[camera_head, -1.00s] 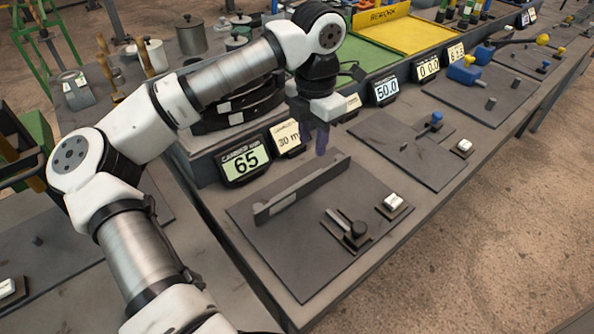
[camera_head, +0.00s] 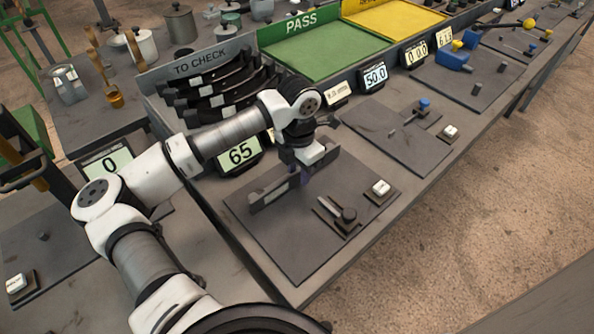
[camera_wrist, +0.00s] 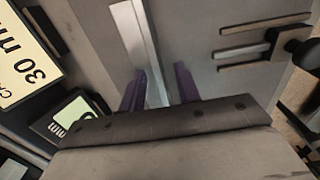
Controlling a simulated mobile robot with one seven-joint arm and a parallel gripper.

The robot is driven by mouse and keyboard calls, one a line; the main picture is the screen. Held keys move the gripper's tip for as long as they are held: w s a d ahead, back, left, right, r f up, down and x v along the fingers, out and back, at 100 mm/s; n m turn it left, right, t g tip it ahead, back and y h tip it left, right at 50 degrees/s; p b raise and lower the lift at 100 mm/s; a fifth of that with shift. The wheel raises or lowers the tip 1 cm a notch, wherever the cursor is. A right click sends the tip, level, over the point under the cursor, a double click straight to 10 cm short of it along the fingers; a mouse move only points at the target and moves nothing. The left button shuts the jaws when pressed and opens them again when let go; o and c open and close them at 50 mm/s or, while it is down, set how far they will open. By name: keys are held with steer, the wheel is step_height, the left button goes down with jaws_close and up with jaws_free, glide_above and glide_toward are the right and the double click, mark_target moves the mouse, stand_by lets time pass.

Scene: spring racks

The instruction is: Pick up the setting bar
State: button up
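The setting bar (camera_head: 268,194) appears as a long grey bar standing on edge on the dark station plate. My gripper (camera_head: 303,176) is over the bar, pointing down, and hides part of it. In the wrist view the bar (camera_wrist: 136,38) runs as a bright strip between the two purple fingers of my gripper (camera_wrist: 160,88). The fingers are apart, with a visible gap on the right of the bar. The left finger is close to the bar; I cannot tell whether it touches.
A small slide with a dark knob (camera_head: 348,215) and a white button (camera_head: 381,187) sit right of the bar. Dark curved parts fill the TO CHECK rack (camera_head: 196,66). The plate's front (camera_head: 297,262) is clear.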

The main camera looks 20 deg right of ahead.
steer(key=shift+f, duration=0.5)
jaws_close()
steer(key=shift+r, duration=0.1)
stand_by(1.0)
